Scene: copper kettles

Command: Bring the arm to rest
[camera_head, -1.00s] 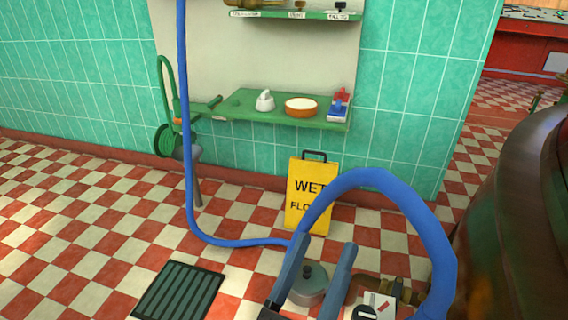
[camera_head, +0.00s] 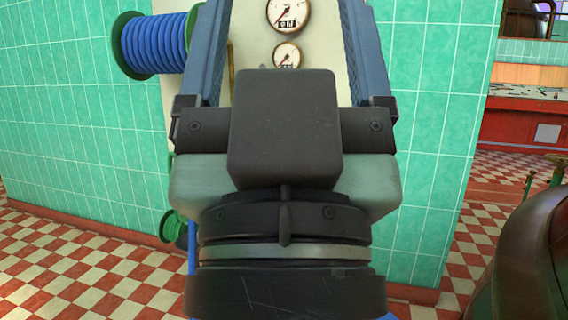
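My gripper (camera_head: 286,22) fills the middle of the head view, close to the camera and pointing upward. Its two blue fingers stand wide apart at the left and right, and their tips run to or past the top edge of the picture. Nothing shows held between them; the wall board with its gauges is seen through the gap. The dark wrist and body of my gripper cover the lower middle and hide the shelf area and floor behind.
Two round gauges (camera_head: 287,14) are on a pale board behind. A blue hose reel (camera_head: 155,45) is at upper left, a green reel (camera_head: 172,227) lower. Green tiled wall (camera_head: 440,110) stands behind. A large copper-brown vessel (camera_head: 535,265) is at right. Checkered floor (camera_head: 75,265) is clear at left.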

